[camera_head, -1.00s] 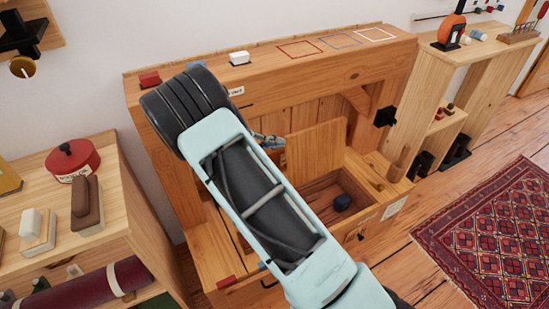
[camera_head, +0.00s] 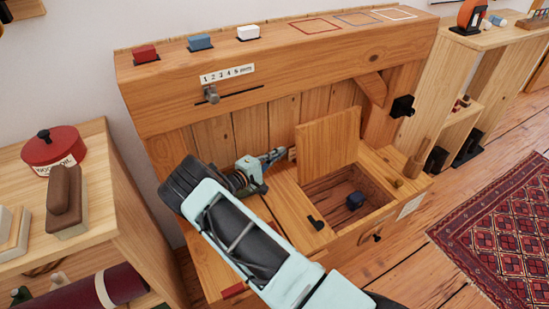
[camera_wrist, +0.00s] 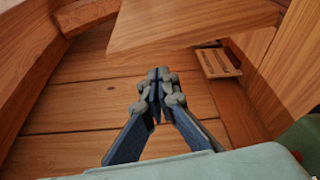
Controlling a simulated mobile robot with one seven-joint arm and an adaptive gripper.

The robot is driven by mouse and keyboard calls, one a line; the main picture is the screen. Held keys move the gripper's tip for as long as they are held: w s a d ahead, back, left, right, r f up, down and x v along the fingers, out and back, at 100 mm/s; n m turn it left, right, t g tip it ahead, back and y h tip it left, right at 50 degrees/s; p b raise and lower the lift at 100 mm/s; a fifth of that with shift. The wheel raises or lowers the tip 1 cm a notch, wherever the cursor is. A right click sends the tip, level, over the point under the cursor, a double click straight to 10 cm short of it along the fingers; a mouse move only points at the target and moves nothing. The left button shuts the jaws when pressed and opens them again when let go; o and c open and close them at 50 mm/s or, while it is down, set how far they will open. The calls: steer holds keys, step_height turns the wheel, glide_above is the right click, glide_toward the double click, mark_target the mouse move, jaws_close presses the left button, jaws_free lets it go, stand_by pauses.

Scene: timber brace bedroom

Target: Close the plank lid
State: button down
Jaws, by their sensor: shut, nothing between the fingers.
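The plank lid (camera_head: 328,143) stands raised, close to upright, at the back edge of an open compartment (camera_head: 338,190) in the wooden bench. A dark blue block (camera_head: 355,200) lies inside the compartment. My gripper (camera_head: 281,153) is shut and empty, just left of the lid; I cannot tell whether it touches it. In the wrist view my closed fingertips (camera_wrist: 158,75) point at wood planks, and a light wood panel, probably the lid (camera_wrist: 190,22), hangs across the top.
A ledge with red (camera_head: 145,52), blue (camera_head: 200,42) and white (camera_head: 248,32) blocks runs above the bench. A slider (camera_head: 212,95) sits on its front. A black bracket (camera_head: 402,106) and a wooden peg (camera_head: 416,163) are at the right.

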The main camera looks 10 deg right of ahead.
steer(key=b+x, duration=0.1)
steer(key=x, duration=0.4)
steer(key=shift+w+d, duration=0.1)
stand_by(0.3)
